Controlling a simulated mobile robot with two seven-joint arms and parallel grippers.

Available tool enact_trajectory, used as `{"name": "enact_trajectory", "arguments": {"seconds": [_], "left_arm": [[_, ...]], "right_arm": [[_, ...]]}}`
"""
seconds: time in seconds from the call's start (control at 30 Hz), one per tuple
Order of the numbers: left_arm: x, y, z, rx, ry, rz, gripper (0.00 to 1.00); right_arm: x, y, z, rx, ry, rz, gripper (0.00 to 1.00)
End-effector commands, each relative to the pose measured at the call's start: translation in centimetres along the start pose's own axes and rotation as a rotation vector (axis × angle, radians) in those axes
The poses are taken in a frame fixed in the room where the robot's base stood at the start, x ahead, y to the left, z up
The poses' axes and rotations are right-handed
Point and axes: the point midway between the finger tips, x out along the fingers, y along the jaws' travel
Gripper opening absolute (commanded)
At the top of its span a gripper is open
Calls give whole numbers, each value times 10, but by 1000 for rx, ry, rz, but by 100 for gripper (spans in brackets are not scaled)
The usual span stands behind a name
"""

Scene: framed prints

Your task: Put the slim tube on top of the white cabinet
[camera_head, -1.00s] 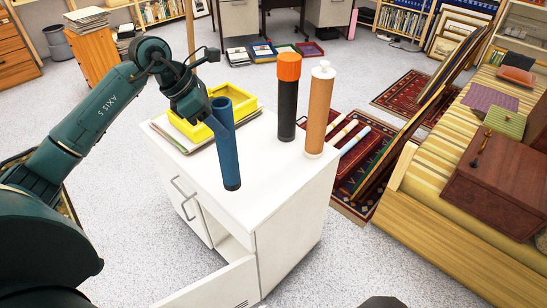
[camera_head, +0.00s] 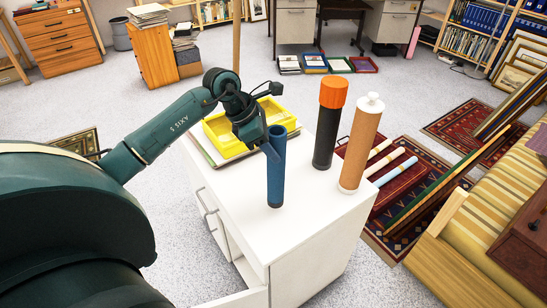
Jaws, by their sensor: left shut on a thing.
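The slim tube seems to be the blue tube (camera_head: 276,172), held nearly upright over the front part of the white cabinet (camera_head: 306,232). My left gripper (camera_head: 268,143) is shut on it near its upper end. I cannot tell whether the tube's lower end touches the cabinet top. A black tube with an orange cap (camera_head: 326,128) and a brown tube with a white cap (camera_head: 359,150) stand upright to its right on the cabinet. My right gripper is not in view.
A yellow tray (camera_head: 222,134) lies at the cabinet top's back left. The cabinet's lower door (camera_head: 240,299) stands open at the front. Several rolled tubes lie on a red rug (camera_head: 400,170) to the right, beside a striped couch (camera_head: 480,225).

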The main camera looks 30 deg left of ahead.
Motion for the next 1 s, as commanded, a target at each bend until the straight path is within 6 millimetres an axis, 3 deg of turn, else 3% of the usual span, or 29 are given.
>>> {"name": "enact_trajectory", "arguments": {"seconds": [0.27, 0.6, 0.63, 0.87, 1.0], "left_arm": [[30, -1, -17, -2, -1, -2, 0], [34, 0, -20, 1, 0, 0, 0], [33, 0, -19, 0, 0, -1, 44], [33, 0, -19, 0, 1, -1, 62], [33, 0, -19, 0, 1, -1, 63]], "right_arm": [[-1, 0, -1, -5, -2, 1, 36], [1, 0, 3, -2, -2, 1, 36], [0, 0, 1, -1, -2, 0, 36], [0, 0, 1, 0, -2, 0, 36], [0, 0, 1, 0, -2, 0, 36]]}}
